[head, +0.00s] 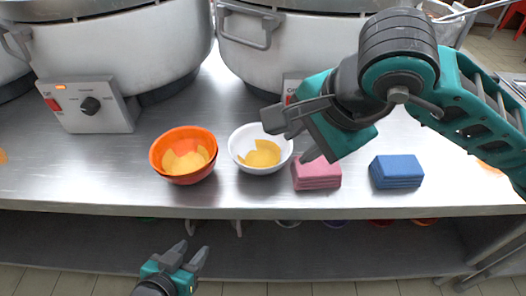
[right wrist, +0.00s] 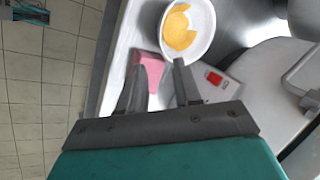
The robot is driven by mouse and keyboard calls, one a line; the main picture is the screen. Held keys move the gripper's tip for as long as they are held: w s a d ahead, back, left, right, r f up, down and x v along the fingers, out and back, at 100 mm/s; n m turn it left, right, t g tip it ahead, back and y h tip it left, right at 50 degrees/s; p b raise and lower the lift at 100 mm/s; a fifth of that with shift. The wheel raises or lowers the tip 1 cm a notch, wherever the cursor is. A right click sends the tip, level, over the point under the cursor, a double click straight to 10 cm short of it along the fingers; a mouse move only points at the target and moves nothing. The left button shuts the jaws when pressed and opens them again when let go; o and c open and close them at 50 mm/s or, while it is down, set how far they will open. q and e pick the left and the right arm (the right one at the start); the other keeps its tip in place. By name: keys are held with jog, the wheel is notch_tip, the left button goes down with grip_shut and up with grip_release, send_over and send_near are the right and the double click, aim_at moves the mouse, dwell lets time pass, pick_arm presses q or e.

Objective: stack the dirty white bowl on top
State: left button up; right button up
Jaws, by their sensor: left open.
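The dirty white bowl (head: 240,155) stands upright on the steel counter, with yellow residue inside. It also shows in the right wrist view (right wrist: 206,45). An orange bowl (head: 160,147) with similar residue stands just left of it, apart from it; a redder lower part suggests another bowl nested beneath. My right gripper (head: 291,138) is open and empty, above the white bowl's right side and the pink block; its spread fingers also show in the right wrist view (right wrist: 158,88). My left gripper (head: 188,257) is open and empty, low in front of the counter's front edge.
A pink sponge stack (head: 316,174) sits right of the white bowl, and a blue one (head: 396,171) further right. Large stockpots with control boxes (head: 87,106) line the back. Several bowls sit on the shelf below. The counter's left front is clear.

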aim_at(277, 165)
jog(key=x, duration=1.1)
jog(key=shift+w+a+b, duration=0.1)
jog(key=shift+a+b, duration=0.05)
jog(key=shift+b, duration=0.15)
jog(key=shift+r, duration=0.1)
grip_shut()
dwell(0.8)
